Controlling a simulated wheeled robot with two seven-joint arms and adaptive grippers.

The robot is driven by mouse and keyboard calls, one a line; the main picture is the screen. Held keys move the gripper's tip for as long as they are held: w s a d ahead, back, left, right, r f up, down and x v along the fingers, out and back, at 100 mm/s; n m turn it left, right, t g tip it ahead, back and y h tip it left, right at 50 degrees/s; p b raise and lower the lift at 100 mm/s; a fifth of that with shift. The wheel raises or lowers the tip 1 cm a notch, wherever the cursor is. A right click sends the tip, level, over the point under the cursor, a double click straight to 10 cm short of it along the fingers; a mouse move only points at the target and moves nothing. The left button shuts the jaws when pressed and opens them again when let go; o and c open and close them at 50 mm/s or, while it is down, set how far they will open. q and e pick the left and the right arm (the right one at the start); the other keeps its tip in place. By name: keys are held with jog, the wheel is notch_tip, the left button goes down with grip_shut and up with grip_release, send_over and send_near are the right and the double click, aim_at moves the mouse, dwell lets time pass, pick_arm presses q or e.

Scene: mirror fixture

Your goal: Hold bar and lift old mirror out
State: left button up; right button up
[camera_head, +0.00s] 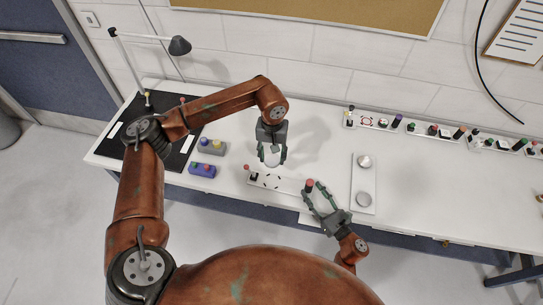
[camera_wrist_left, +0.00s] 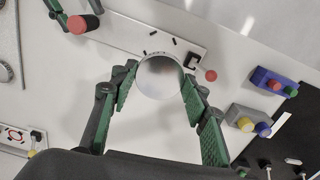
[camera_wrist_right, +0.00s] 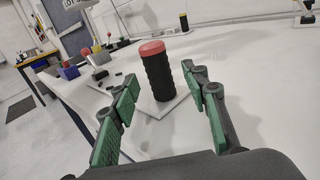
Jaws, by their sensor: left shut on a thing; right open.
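A round silvery mirror (camera_head: 271,158) is between the fingers of my left gripper (camera_head: 272,161), which is shut on it. In the left wrist view the mirror (camera_wrist_left: 160,78) overlaps the edge of the white fixture plate (camera_wrist_left: 128,36); its height above the plate is hard to tell. A black ribbed handle with a red top (camera_wrist_right: 157,72) stands upright at one end of the plate; it also shows in the head view (camera_head: 310,185). My right gripper (camera_wrist_right: 160,88) is open, its fingers on either side of the handle, with gaps showing. A red-ball lever (camera_wrist_left: 210,75) is at the plate's other end.
A white plate with two round discs (camera_head: 374,183) lies to the right. Grey (camera_head: 212,147) and purple (camera_head: 202,170) button blocks sit to the left, near a black mat (camera_head: 178,155) and lamp (camera_head: 179,46). Racks of small parts (camera_head: 378,123) line the back right. Bare table lies between.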

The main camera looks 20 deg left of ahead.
jog(key=v, duration=0.9)
jog(key=shift+s+d, duration=0.2)
jog(key=shift+s, duration=0.05)
jog(key=shift+s+d, duration=0.35)
jog(key=shift+w+d, duration=0.1)
